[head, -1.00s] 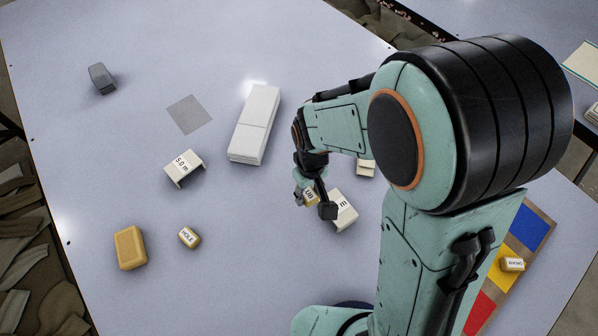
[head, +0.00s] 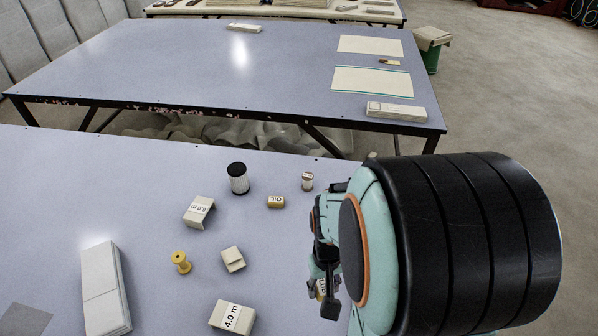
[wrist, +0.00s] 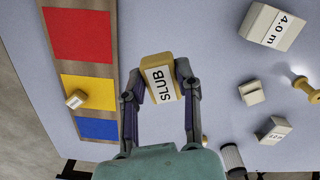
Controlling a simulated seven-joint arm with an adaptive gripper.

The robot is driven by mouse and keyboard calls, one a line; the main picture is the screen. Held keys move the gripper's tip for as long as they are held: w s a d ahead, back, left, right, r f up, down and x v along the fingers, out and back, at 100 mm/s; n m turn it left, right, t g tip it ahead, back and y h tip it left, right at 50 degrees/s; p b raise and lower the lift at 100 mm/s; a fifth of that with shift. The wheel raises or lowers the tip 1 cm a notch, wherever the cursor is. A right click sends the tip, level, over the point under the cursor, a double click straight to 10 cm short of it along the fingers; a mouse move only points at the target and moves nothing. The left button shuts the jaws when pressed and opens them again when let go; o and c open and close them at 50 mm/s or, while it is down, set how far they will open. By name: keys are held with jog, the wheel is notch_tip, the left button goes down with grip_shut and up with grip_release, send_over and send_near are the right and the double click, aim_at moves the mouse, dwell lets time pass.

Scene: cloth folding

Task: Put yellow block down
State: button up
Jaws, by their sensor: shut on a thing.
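My gripper (wrist: 160,88) is shut on a yellow block (wrist: 158,70) labelled SLUB, with one finger on each side of it. The block seems held above the table; its exact height I cannot tell. In the head view my gripper (head: 326,292) is partly behind my arm, and only a bit of the held block (head: 321,288) shows. In the wrist view a brown board (wrist: 109,14) with red (wrist: 80,35), yellow (wrist: 95,88) and blue (wrist: 97,129) squares lies left of the gripper.

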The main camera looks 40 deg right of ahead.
jog(key=s+d+m, duration=0.5)
jog(key=s+d, duration=0.1)
jog(key=w+d+f, duration=0.2)
jog(key=d+f, duration=0.1)
jog(key=w+d+f, duration=0.2)
jog(key=w+d, duration=0.1)
jog(key=d, duration=0.1)
jog(key=w+d+f, duration=0.2)
jog(key=d+f, duration=0.1)
jog(key=d, duration=0.1)
jog(key=shift+w+d+f, duration=0.1)
jog(key=shift+w+f, duration=0.2)
jog(key=shift+w, duration=0.05)
jog(key=shift+w+d+f, duration=0.1)
jog(key=shift+d+f, duration=0.05)
jog(key=shift+f, duration=0.1)
jog(key=shift+w+d+f, duration=0.1)
jog(key=shift+d+f, duration=0.05)
jog(key=shift+f, duration=1.55)
jog(key=o, duration=0.9)
jog(key=shift+f, duration=0.15)
jog(key=shift+o, duration=0.2)
